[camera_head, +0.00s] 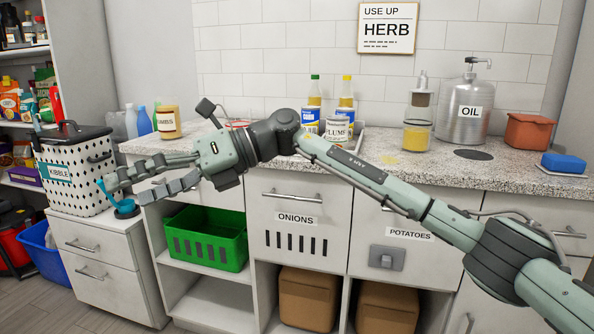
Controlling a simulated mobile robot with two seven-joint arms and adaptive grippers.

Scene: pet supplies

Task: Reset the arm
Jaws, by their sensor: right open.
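My right arm (400,195) comes in from the right and reaches across the front of the counter to the left. Its gripper (123,189) is open, with its fingers pointing left, beside the white KIBBLE bin. A small blue scoop-like item (126,208) shows just below the fingertips, with a thin blue upright part by the upper finger. I cannot tell whether the fingers touch it. My left gripper is not in view.
The KIBBLE bin (72,187) stands on a low drawer cabinet (92,240). The speckled counter (390,160) carries bottles, jars, a soap pump and the OIL canister (467,108). A green crate (207,245) sits on a shelf below my arm. Shelving lines the left.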

